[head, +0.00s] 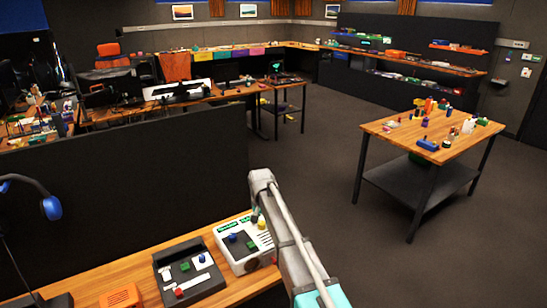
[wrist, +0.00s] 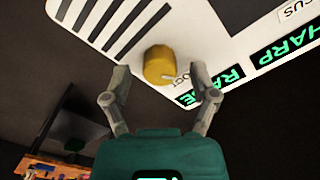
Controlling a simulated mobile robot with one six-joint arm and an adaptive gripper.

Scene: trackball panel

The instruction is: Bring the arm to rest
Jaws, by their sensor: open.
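My gripper (wrist: 160,78) is open in the wrist view, with one finger on each side of a yellow knob (wrist: 158,62). I cannot tell whether either finger touches it. The knob stands on a white panel (wrist: 205,22) with dark slots and green-lit displays, one reading "SHARP" (wrist: 288,50). In the head view the white panel (head: 236,262) sits on the wooden bench at the bottom centre. My arm reaches in from the lower right, bends over the panel's right side and hides part of it. The gripper's fingers are not clear there.
A black control box (head: 190,272) with coloured parts stands left of the panel, and an orange box (head: 121,296) lies farther left. A dark partition (head: 120,205) rises behind the bench. A wooden table (head: 400,140) with small objects stands at right, with open floor (head: 325,175) between.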

